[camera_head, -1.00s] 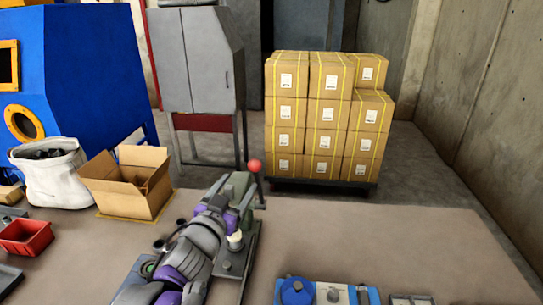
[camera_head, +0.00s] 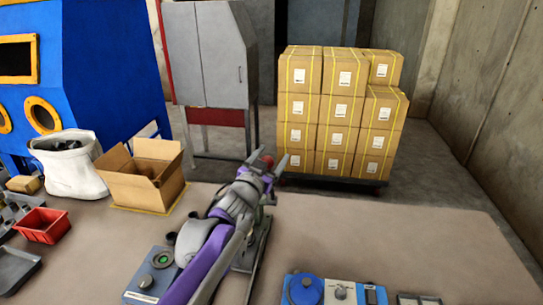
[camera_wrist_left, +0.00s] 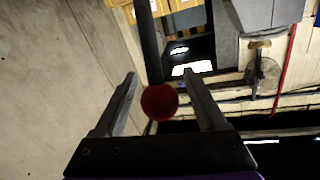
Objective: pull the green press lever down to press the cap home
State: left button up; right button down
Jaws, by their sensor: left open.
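The press lever shows as a dark rod (camera_wrist_left: 150,45) with a red ball knob (camera_wrist_left: 159,102) in the left wrist view. The red knob (camera_head: 267,159) also shows in the head view, at the end of my left arm. My left gripper (camera_head: 269,165) is open with its fingers on either side of the knob. In the left wrist view, gaps show between the knob and both fingers (camera_wrist_left: 160,78). My arm hides most of the press body, and the cap is not visible. The press's grey base plate (camera_head: 254,250) shows beside my arm. My right gripper is out of view.
An open cardboard box (camera_head: 145,188), a white sack (camera_head: 70,170) and a red bin (camera_head: 43,226) stand left on the table. A blue control box (camera_head: 151,277) and a blue-and-white fixture (camera_head: 340,292) are near the front. The table's right side is clear.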

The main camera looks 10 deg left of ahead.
pick_arm(q)
grip_shut()
dwell(0.4)
dwell(1.1)
